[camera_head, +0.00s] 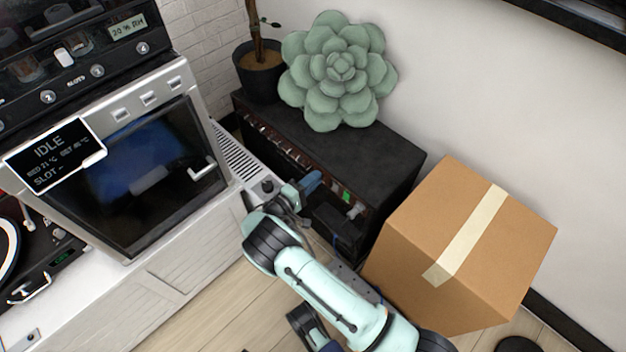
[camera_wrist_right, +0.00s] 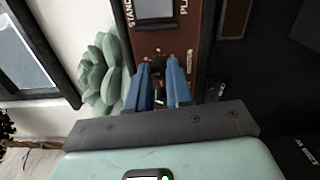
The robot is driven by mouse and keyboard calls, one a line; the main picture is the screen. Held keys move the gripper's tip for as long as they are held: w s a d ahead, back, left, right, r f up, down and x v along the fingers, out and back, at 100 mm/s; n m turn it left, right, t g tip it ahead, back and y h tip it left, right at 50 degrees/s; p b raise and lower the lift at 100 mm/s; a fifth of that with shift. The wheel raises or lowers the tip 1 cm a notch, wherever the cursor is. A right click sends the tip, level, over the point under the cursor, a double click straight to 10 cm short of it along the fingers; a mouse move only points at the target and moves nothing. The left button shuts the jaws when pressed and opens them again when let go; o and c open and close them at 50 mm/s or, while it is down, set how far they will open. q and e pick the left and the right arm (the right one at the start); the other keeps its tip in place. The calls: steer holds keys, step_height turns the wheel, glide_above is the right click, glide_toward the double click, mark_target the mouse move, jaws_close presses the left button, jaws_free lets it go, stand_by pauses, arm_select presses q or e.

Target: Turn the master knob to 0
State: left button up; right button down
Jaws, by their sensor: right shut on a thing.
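The amplifier (camera_head: 345,155) is a long black box with a dark red-brown front panel, which also shows in the right wrist view (camera_wrist_right: 178,44). My right gripper (camera_head: 310,183) is at this front panel. In the right wrist view its two blue fingers (camera_wrist_right: 160,84) are shut on a small dark knob (camera_wrist_right: 158,63) beside the lettering that seems to read MASTER. The fingers hide most of the knob, and I cannot read its pointer or scale. My left gripper is not in view.
A cardboard box (camera_head: 470,245) stands close to the right of my right arm. A machine with an IDLE screen (camera_head: 52,155) stands on the white cabinet (camera_head: 165,285) at left.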

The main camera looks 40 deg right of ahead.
steer(key=n, duration=2.8)
steer(key=shift+s+a+f+n, duration=0.1)
steer(key=shift+s+n, duration=0.05)
steer(key=shift+n, duration=0.25)
steer(key=c, duration=1.3)
jaws_free()
steer(key=shift+a, duration=0.1)
